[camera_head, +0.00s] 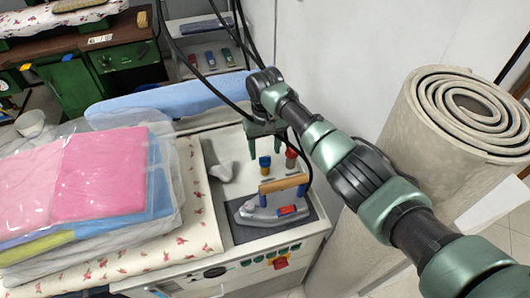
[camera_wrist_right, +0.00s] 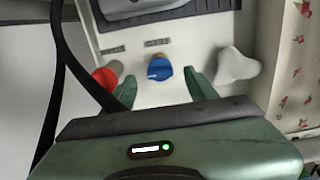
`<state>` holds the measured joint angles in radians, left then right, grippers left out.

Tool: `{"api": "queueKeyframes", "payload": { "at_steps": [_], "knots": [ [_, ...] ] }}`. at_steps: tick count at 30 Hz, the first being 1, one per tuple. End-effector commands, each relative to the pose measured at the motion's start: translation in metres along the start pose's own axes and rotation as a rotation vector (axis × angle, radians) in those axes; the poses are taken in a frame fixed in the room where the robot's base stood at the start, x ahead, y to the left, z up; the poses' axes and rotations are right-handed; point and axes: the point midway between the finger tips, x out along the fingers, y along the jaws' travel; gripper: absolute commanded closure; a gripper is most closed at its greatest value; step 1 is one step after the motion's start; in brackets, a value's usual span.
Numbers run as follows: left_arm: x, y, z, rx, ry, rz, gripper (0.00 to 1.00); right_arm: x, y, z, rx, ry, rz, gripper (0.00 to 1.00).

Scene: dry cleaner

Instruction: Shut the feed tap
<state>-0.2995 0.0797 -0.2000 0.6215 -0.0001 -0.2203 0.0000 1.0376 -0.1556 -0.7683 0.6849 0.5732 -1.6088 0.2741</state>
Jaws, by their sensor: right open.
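Two taps stand on the white ironing station beside the iron: one with a blue top on a brass-coloured body (camera_head: 265,163) and one with a red top (camera_head: 291,158). In the right wrist view they show as a blue knob (camera_wrist_right: 159,68) with a pale pointer line and a red knob (camera_wrist_right: 106,76). Small labels by them are too blurred to read, so I cannot tell which is the feed tap. My right gripper (camera_head: 264,148) points down above the blue tap, open, with its fingers (camera_wrist_right: 163,88) on either side of the blue knob. Contact is not clear. My left gripper is out of view.
An iron (camera_head: 268,211) with a wooden handle rests on a dark mat in front of the taps. A pale grey fitting (camera_head: 219,170) stands left of them. Bagged pink and blue laundry (camera_head: 100,180) lies left. A large beige roll (camera_head: 425,140) stands right. Cables hang near my arm.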

Motion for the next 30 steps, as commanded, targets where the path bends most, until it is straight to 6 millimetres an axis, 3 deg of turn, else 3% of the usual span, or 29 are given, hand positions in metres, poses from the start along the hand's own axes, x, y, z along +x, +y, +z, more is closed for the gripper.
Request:
{"api": "queueKeyframes", "payload": {
  "at_steps": [6, 15, 17, 21, 22, 30],
  "knots": [
    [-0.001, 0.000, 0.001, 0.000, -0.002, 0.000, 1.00, 0.023, -0.001, 0.001, 0.000, -0.002, -0.001, 0.43],
    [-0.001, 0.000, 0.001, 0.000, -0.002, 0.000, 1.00, 0.026, -0.001, 0.000, -0.001, 0.000, 0.000, 0.43],
    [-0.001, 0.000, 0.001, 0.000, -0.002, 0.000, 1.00, 0.026, -0.001, 0.000, -0.001, 0.000, 0.000, 0.56],
    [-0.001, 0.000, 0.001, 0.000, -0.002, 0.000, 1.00, 0.026, -0.001, 0.000, -0.001, 0.000, 0.000, 0.95],
    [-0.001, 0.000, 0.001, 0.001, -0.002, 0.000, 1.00, 0.026, -0.001, 0.000, -0.001, 0.000, 0.000, 1.00],
    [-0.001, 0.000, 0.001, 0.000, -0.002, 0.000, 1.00, 0.026, -0.001, 0.000, -0.024, 0.001, -0.001, 1.00]
  ]
}}
